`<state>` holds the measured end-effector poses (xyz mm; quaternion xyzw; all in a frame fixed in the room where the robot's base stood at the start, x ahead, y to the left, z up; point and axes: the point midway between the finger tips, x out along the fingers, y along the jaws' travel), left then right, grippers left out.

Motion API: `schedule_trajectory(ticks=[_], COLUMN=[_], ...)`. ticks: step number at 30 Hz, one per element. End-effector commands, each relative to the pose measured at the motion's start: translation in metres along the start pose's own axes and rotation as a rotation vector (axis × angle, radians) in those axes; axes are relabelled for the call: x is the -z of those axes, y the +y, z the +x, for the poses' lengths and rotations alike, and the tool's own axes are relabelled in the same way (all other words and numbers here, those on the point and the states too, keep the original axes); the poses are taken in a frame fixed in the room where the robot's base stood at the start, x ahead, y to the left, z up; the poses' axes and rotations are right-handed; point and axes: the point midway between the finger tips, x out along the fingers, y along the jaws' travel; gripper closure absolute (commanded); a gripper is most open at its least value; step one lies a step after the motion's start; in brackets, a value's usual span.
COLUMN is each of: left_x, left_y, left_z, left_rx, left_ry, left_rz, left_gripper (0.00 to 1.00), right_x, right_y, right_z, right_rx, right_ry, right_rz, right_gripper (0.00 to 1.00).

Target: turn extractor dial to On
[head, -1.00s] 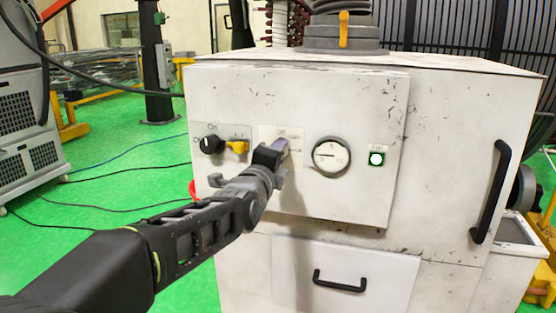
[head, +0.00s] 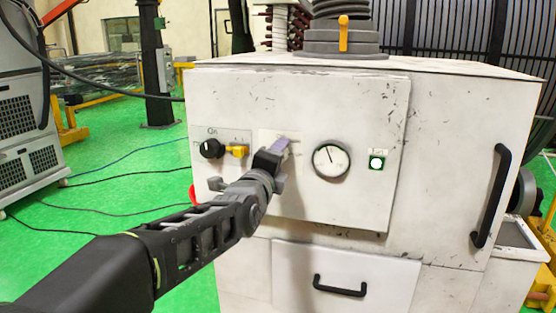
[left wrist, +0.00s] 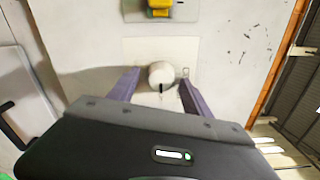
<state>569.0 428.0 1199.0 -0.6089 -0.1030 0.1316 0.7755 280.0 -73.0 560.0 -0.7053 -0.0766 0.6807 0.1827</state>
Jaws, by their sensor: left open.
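The extractor dial is a round white knob (left wrist: 161,73) with a black mark on its edge nearest my gripper in the left wrist view. It sits on a pale label plate (left wrist: 145,50) on the cabinet front. My left gripper (left wrist: 160,80) is open, with one purple finger on each side of the knob. I cannot tell if the fingers touch it. In the head view my left gripper (head: 281,148) is at the panel and hides the knob. The lettering on the plate is too small to read. My right gripper is not in view.
Left of the dial is a black switch (head: 212,148) with a yellow handle (head: 237,151). To the right are a round gauge (head: 331,160) and a green-framed button (head: 376,163). A black drawer handle (head: 340,286) sticks out below, and a door handle (head: 490,195) stands at right.

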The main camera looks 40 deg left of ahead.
Motion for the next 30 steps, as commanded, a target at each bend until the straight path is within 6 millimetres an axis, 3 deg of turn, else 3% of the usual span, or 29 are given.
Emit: schedule_trajectory(ticks=[5, 18, 30], left_x=[0.001, 0.001, 0.0], left_y=[0.0, 0.0, 0.001], left_z=[-0.008, -0.071, -0.078], left_rx=[0.001, 0.003, -0.001], left_ry=[0.001, 0.0, 0.0], left_rz=[0.003, 0.001, 0.0], left_gripper=[0.43, 0.43, 0.43], right_x=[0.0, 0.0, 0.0], right_y=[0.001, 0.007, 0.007], right_z=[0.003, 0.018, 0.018], right_rx=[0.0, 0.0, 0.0], right_ry=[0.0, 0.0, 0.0], right_rz=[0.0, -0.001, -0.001], right_gripper=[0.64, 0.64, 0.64])
